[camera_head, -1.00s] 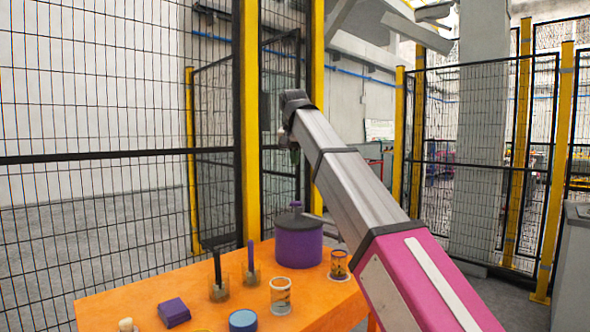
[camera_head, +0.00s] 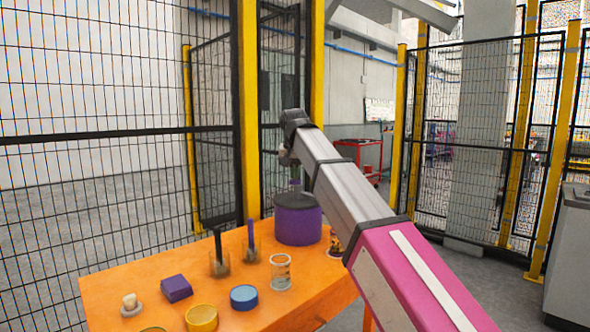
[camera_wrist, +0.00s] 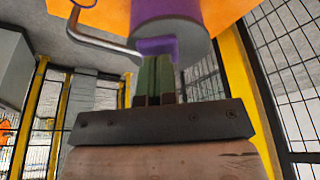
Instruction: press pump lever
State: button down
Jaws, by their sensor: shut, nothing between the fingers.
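The purple pump container (camera_head: 298,222) with its dark lid stands at the back of the orange table. In the wrist view the container (camera_wrist: 165,8) appears at the top, with a grey lid (camera_wrist: 178,27) and a purple pump head (camera_wrist: 157,47). A bent grey rod (camera_wrist: 95,37) reaches out to the left from the pump head. My gripper (camera_wrist: 157,60) has its green fingers together and empty, with the tips at the pump head; I cannot tell whether they touch it. In the head view my gripper (camera_head: 295,184) is right above the lid and hides the pump head.
On the orange table (camera_head: 180,258) stand two glass holders with dark (camera_head: 219,262) and purple (camera_head: 251,248) handles, a glass jar (camera_head: 280,272), a blue tin (camera_head: 244,297), a yellow tin (camera_head: 201,318) and a purple box (camera_head: 177,288). Mesh fencing (camera_head: 90,150) stands behind.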

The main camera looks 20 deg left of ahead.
jog(key=shift+f, duration=0.1)
jog(key=shift+s+d+f+t, duration=0.15)
jog(key=shift+s+f+t, duration=0.25)
jog(key=shift+f+t, duration=0.15)
jog(key=shift+t+y, duration=0.3)
jog(key=shift+t, duration=0.35)
jog(key=shift+s+d+f, duration=0.1)
jog(key=shift+s+f, duration=0.15)
jog(key=shift+f, duration=0.85)
jog(key=shift+s+f, duration=0.2)
jog(key=shift+f, duration=0.85)
